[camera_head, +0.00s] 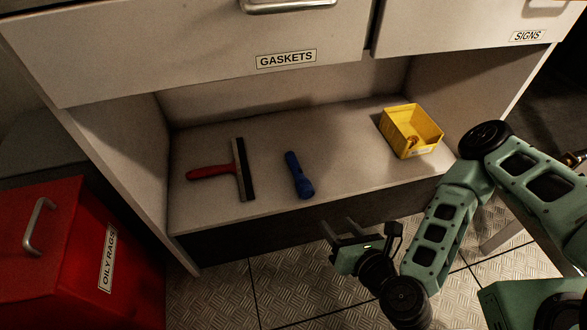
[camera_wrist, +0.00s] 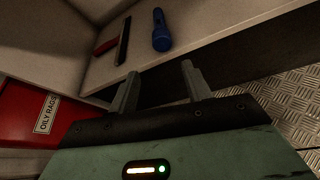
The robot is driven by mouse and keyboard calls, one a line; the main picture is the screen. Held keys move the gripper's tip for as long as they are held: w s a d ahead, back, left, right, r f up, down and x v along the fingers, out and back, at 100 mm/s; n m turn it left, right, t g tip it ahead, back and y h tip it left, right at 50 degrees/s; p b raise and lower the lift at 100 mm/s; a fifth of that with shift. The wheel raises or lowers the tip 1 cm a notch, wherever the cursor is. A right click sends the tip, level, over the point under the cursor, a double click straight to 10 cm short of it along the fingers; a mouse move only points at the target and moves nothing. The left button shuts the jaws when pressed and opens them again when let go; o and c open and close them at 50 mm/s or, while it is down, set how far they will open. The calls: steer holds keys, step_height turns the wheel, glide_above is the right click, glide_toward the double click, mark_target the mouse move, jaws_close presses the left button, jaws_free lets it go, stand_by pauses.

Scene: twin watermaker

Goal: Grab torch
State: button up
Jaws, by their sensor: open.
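The torch (camera_head: 299,175) is blue and lies on the open lower shelf, its wider head toward the shelf's front edge. It also shows in the wrist view (camera_wrist: 161,31), beyond the fingertips and slightly left of midway between them. My gripper (camera_head: 338,229) is open and empty, in front of the shelf's front edge and apart from the torch. In the wrist view my gripper's two fingers (camera_wrist: 159,75) stand spread, pointing toward the shelf.
A red-handled squeegee (camera_head: 240,170) lies left of the torch. A yellow bin (camera_head: 411,131) stands right of it. Drawers labelled GASKETS (camera_head: 286,59) and SIGNS (camera_head: 527,36) overhang the shelf (camera_head: 330,130). A red OILY RAGS box (camera_head: 60,240) stands at left. Shelf room around the torch is clear.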

mark_target(310, 192)
steer(key=b+x, duration=0.4)
steer(key=x, duration=0.7)
steer(key=shift+w+f, duration=0.15)
steer(key=shift+w, duration=0.1)
steer(key=b+x, duration=0.3)
steer(key=x, duration=0.2)
steer(key=shift+w, duration=0.2)
steer(key=shift+w+a, duration=0.1)
steer(key=shift+w, duration=0.15)
steer(key=c, duration=0.9)
